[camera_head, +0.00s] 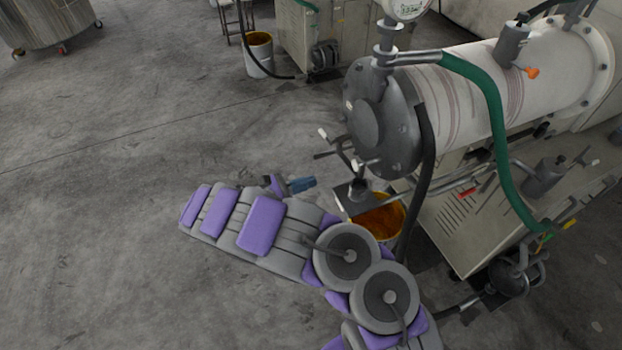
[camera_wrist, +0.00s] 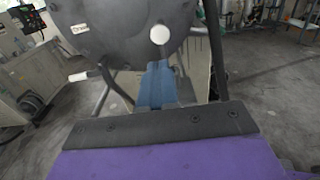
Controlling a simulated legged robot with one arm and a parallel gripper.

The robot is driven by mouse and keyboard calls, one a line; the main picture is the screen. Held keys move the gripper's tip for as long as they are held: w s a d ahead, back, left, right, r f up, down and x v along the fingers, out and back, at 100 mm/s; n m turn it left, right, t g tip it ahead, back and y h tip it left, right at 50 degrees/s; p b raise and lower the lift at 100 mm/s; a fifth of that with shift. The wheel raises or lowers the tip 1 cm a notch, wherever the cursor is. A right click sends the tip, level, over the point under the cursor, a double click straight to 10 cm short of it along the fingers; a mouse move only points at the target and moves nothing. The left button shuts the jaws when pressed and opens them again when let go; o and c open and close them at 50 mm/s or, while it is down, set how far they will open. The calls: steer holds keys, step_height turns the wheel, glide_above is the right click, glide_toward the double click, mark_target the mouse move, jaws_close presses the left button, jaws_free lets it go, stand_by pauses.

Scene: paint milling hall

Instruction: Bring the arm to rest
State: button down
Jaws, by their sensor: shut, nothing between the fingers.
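My arm, grey with purple pads, reaches out over the floor in the head view, bent at its two round joints. My gripper (camera_head: 301,184) shows as a small blue tip beyond the far end of the arm, to the left of the mill's front valve. In the wrist view the blue fingers of my gripper (camera_wrist: 157,84) are together, with nothing between them. They point toward the dark round end plate (camera_wrist: 115,30) of the mill. A white round knob (camera_wrist: 160,34) appears just above the fingertips in that view; I cannot tell the gap.
The horizontal mill (camera_head: 480,90) fills the right side, with a green hose (camera_head: 492,105) and protruding valve handles. A bucket of orange paint (camera_head: 379,217) stands under its outlet, behind my arm. Another bucket (camera_head: 259,55) stands farther back.

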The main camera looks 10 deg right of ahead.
steer(key=shift+a, duration=0.1)
steer(key=shift+a, duration=0.4)
steer(key=s+d+r+m+g, duration=0.2)
steer(key=d+r+m+g, duration=0.15)
steer(key=d+r, duration=0.3)
steer(key=s+d+r+m+g, duration=0.3)
steer(key=d+r+m, duration=0.15)
steer(key=d, duration=0.25)
steer(key=s+d+r+m+g+y, duration=0.45)
steer(key=s+d+r+m, duration=0.2)
steer(key=s, duration=0.35)
steer(key=s+m+y, duration=0.4)
steer(key=s+y, duration=0.3)
steer(key=s, duration=0.6)
steer(key=s+a+f+m+t+y, duration=0.1)
steer(key=s+a+m+t+y, duration=0.2)
steer(key=s+a, duration=0.6)
steer(key=s+y, duration=0.1)
steer(key=y, duration=0.1)
steer(key=shift+a+t+y, duration=0.3)
steer(key=shift+a+y, duration=0.05)
steer(key=shift+a, duration=0.05)
